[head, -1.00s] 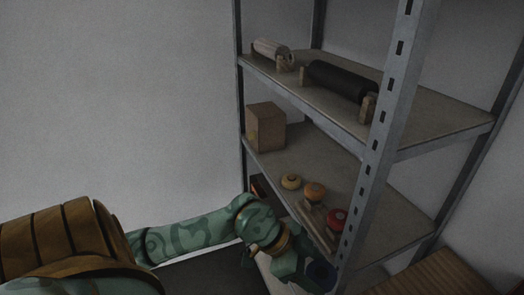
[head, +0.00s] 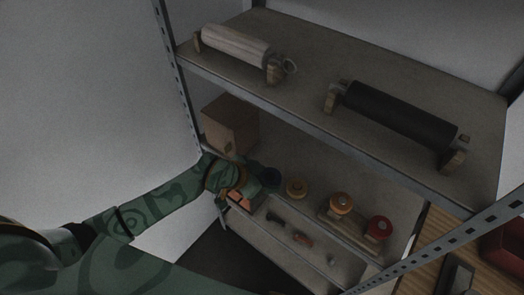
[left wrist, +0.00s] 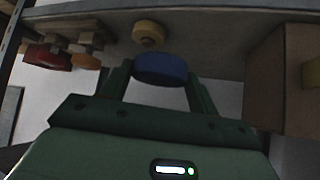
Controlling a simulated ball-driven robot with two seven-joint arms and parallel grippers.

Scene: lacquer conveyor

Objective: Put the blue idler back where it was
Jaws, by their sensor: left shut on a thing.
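The blue idler (left wrist: 160,69) is a short dark blue disc between the two green fingers of my left gripper (left wrist: 160,82), which is shut on it. In the head view the idler (head: 269,178) is at the lower shelf (head: 330,184), between the cardboard box and the yellow idler (head: 296,188). An orange idler (head: 341,203) and a red idler (head: 378,228) stand farther right along a wooden strip. I cannot tell whether the blue idler touches the shelf. The right gripper is not in view.
The upper shelf (head: 310,65) overhangs, holding a pale roller (head: 236,45) and a black roller (head: 400,115) on wooden supports. A metal post (head: 180,85) stands at left.

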